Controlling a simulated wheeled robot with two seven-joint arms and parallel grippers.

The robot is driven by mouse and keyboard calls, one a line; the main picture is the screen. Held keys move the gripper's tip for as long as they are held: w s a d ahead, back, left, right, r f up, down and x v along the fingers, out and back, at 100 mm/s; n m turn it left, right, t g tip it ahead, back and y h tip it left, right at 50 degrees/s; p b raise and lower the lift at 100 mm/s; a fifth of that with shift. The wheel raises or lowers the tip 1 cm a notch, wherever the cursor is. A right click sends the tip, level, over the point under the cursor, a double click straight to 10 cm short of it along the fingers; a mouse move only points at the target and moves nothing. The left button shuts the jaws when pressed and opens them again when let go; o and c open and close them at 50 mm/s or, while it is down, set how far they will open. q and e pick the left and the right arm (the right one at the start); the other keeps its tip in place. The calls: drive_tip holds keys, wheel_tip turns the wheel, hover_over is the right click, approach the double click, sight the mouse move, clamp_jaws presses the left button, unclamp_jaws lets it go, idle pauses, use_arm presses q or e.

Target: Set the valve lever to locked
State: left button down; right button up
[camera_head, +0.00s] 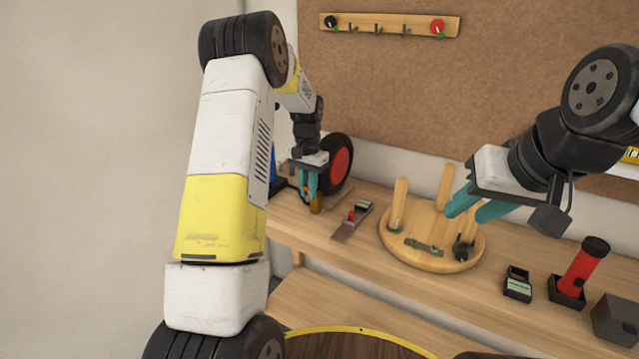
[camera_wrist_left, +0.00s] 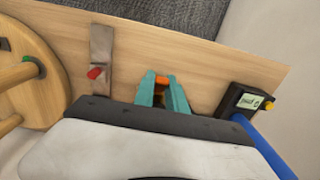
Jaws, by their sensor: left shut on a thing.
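My left gripper (camera_head: 311,196) is at the left end of the wooden workbench, fingers pointing down. It is shut on a small orange-brown piece (camera_head: 316,207), which also shows between the teal fingers (camera_wrist_left: 165,88) in the left wrist view (camera_wrist_left: 161,80). I cannot tell whether this piece is the valve lever. No lock marking is readable. A red-faced black wheel (camera_head: 342,163) stands just behind the left gripper.
A metal strip with a red knob (camera_head: 352,218) lies right of the left gripper. The round pegged board (camera_head: 400,250) stands further right. A small display box (camera_wrist_left: 243,102) is on the other side. A red cylinder (camera_head: 582,270) and small black boxes stand at the right.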

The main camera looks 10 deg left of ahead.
sight(314, 203)
use_arm(q)
drive_tip(key=shift+s, duration=0.1)
drive_tip(key=t, duration=0.1)
drive_tip(key=t+h, duration=0.1)
drive_tip(key=shift+s+a+f+t, duration=0.25)
drive_tip(key=shift+s+f+t, duration=0.05)
drive_tip(key=shift+s+f, duration=0.1)
drive_tip(key=t, duration=0.1)
drive_tip(key=f+t+h, duration=0.1)
drive_tip(key=t, duration=0.1)
drive_tip(key=shift+s+a, duration=0.15)
drive_tip(key=shift+s, duration=0.15)
drive_tip(key=t, duration=0.1)
drive_tip(key=f+t+h, duration=0.1)
drive_tip(key=shift+s+f+t, duration=0.1)
drive_tip(key=shift+s+t, duration=0.1)
drive_tip(key=shift+t, duration=0.1)
drive_tip(key=shift+w+f+t+h, duration=0.1)
drive_tip(key=shift+f+t+h, duration=0.2)
drive_tip(key=shift+t, duration=0.45)
drive_tip(key=shift+f+t+h, duration=0.2)
drive_tip(key=shift+t+h, duration=0.1)
drive_tip(key=shift+t, duration=0.45)
drive_tip(key=c, duration=1.4)
unclamp_jaws()
drive_tip(key=shift+o, duration=0.2)
